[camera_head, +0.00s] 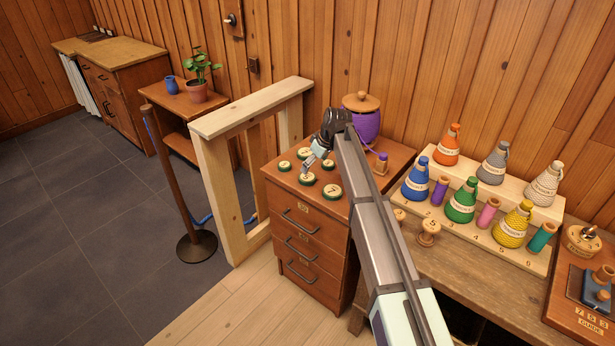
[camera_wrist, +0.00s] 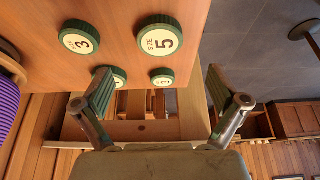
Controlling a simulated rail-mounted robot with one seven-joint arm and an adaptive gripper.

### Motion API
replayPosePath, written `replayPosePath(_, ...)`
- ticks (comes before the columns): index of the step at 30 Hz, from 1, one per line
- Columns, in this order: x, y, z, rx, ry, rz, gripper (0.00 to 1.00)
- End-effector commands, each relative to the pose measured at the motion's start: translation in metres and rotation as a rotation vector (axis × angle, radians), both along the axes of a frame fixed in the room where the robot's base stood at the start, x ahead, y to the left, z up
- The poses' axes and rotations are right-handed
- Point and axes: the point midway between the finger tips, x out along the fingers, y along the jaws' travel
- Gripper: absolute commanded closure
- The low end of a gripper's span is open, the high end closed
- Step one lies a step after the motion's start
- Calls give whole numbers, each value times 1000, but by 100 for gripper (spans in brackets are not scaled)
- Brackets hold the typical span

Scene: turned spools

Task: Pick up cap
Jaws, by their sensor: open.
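Several round caps with green ribbed rims and cream size labels lie on top of the wooden drawer cabinet (camera_head: 311,215). In the head view one cap (camera_head: 331,191) lies near the front corner, another (camera_head: 307,179) to its left and a small one (camera_head: 284,166) at the left edge. The wrist view shows a cap marked size 5 (camera_wrist: 160,38), one marked 3 (camera_wrist: 80,38), a small one marked 3 (camera_wrist: 163,78) and one (camera_wrist: 116,77) partly hidden by a finger. My gripper (camera_wrist: 158,82) is open and empty above the cabinet, among the caps.
A pale wooden frame (camera_head: 222,190) is close on the left. A stepped rack (camera_head: 480,225) of coloured bottles and spools is on the right.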

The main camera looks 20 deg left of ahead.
Motion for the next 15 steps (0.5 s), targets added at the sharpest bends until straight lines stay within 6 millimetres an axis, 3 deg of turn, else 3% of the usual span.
replayPosePath(15,5,15,-35,-1,1,0,3)
